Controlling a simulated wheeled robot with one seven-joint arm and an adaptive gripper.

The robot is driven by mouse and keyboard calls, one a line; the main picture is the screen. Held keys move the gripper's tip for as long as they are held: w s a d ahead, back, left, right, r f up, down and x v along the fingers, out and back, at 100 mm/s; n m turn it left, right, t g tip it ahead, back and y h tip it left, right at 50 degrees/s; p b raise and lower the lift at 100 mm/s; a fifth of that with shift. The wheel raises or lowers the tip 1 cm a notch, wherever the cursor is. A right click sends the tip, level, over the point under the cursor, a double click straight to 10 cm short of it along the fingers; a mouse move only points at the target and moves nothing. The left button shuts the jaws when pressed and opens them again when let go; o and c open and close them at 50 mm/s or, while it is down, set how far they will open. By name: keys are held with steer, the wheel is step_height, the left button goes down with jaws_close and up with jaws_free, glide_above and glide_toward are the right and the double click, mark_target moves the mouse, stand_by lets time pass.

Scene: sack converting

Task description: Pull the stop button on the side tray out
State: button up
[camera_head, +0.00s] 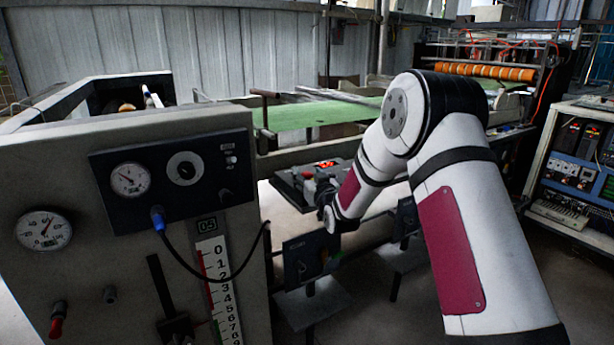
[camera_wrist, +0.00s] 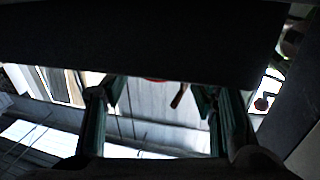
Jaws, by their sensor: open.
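A dark side tray (camera_head: 285,188) sits in the middle of the head view, beyond the grey panel, with a small red part (camera_head: 307,174) on it. I cannot tell for sure that this is the stop button. My gripper (camera_wrist: 158,95) is open in the wrist view, its two fingers well apart with nothing between them. A red edge (camera_wrist: 157,79) shows between the fingertips, mostly hidden by a dark band across the top. A reddish lever-like part (camera_wrist: 179,96) is beside it. In the head view my arm reaches to the tray and covers its right part.
A grey machine panel (camera_head: 60,165) with gauges fills the left. A lit red display (camera_head: 325,164) is at the tray's back. A green bed (camera_head: 310,113) lies behind. A control cabinet (camera_head: 580,160) stands at right. Small dark boxes (camera_head: 309,260) hang below the tray.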

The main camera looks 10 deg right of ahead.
steer(key=shift+w, duration=0.65)
jaws_close()
steer(key=shift+r+b, duration=0.45)
steer(key=shift+r, duration=0.1)
jaws_free()
